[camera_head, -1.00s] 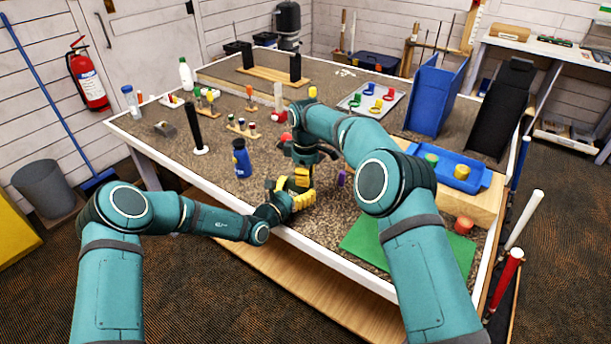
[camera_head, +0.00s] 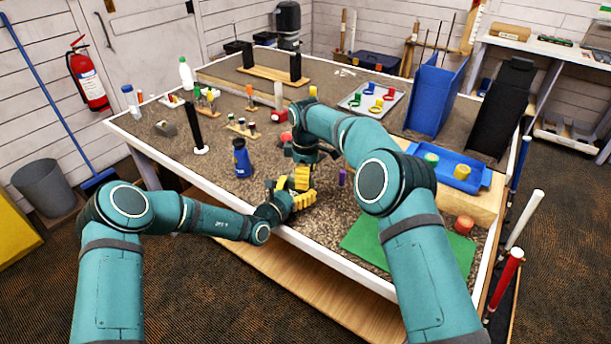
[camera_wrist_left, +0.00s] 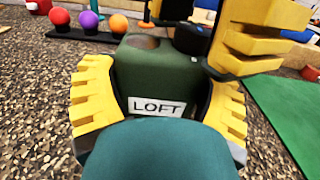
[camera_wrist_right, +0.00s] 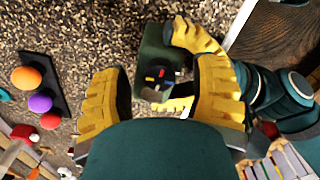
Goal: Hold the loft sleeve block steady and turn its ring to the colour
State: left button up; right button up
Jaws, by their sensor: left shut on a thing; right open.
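The dark green loft sleeve block (camera_wrist_left: 155,72), with a white LOFT label, stands between the yellow-padded fingers of my left gripper (camera_head: 291,203), which is shut on it near the table's front edge. On the block's top is a dark round ring (camera_wrist_right: 158,80) with red, blue and yellow marks, seen in the right wrist view. My right gripper (camera_wrist_right: 158,98) is open, its fingers either side of the ring from above; I cannot tell whether they touch it. In the left wrist view a right finger (camera_wrist_left: 250,40) hides part of the ring. In the head view the grippers hide the block.
A dark strip with red, purple and orange balls (camera_wrist_right: 41,103) lies near the block. A blue bottle (camera_head: 241,158) stands to the left. A green mat (camera_head: 372,240) and a blue tray (camera_head: 478,181) are to the right.

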jog(key=shift+r, duration=0.15)
notch_tip(320, 180, up, 12)
dwell(0.4)
pick_arm(q)
jog(key=o, duration=1.2)
jog(key=shift+c, duration=0.2)
